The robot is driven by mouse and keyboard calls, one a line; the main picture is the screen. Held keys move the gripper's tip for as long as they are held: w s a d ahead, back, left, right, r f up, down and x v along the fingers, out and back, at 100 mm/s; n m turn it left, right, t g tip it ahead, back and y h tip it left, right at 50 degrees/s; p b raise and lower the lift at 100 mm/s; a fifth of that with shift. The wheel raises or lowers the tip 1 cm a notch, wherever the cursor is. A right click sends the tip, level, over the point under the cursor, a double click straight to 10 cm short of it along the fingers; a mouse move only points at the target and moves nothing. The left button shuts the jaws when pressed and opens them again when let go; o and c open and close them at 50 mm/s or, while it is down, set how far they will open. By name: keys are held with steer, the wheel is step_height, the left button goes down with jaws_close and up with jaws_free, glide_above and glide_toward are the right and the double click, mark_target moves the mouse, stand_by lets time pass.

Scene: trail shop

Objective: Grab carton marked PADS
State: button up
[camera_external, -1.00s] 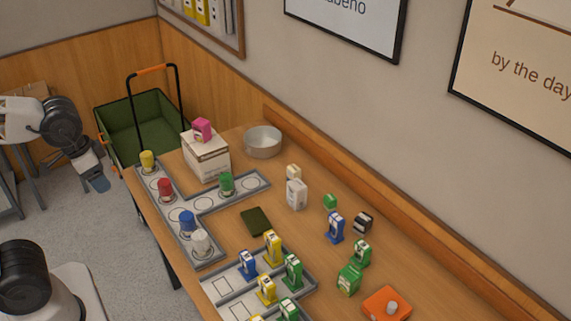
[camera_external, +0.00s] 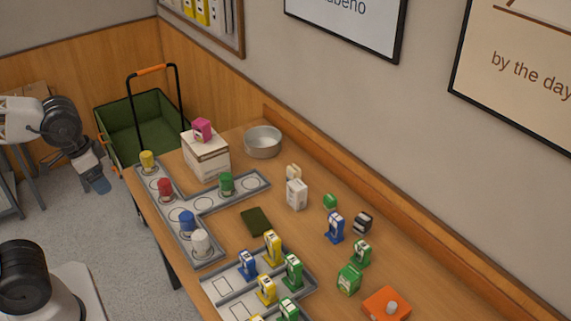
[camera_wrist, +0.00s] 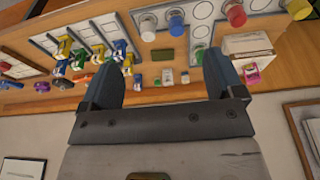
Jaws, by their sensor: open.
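No lettering is legible on any carton, so I cannot tell which is marked PADS. Small cartons stand on the wooden table: a white one (camera_external: 297,194), a blue one (camera_external: 335,228), two green ones (camera_external: 349,280) (camera_external: 361,254) and a black-and-white one (camera_external: 363,223) lying low. A pink carton (camera_external: 202,130) sits on a larger white box (camera_external: 206,156). Blue, yellow and green cartons stand in a grey tray (camera_external: 222,286). My gripper (camera_wrist: 162,68) is open and empty, with its fingers spread. In the external view it hangs left of the table, apart from everything.
A grey rack (camera_external: 258,183) holds yellow, red, blue, white and green round-capped containers. A metal bowl (camera_external: 263,142) stands behind. A dark green flat pad (camera_external: 256,222) and an orange block with a pale knob (camera_external: 386,304) lie on the table. A green cart (camera_external: 140,125) stands beyond the table's far end.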

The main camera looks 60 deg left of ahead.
steer(key=w+f+m+g+y, duration=0.1)
steer(key=w+f+m+y, duration=0.2)
steer(key=w, duration=0.8)
steer(key=w+d+m+g+y, duration=0.15)
steer(key=w+m, duration=0.25)
steer(key=w, duration=0.6)
steer(key=w+f+m+g+y, duration=0.1)
steer(key=w+f+m+y, duration=0.2)
steer(key=w, duration=0.8)
steer(key=m+t+y, duration=0.4)
steer(key=m+y, duration=0.3)
steer(key=m, duration=0.3)
glide_toward(299, 186)
steer(key=x, duration=0.3)
steer(key=shift+a+r+g+h, duration=0.15)
steer(key=shift+g+h, duration=0.1)
steer(key=shift+x, duration=1.35)
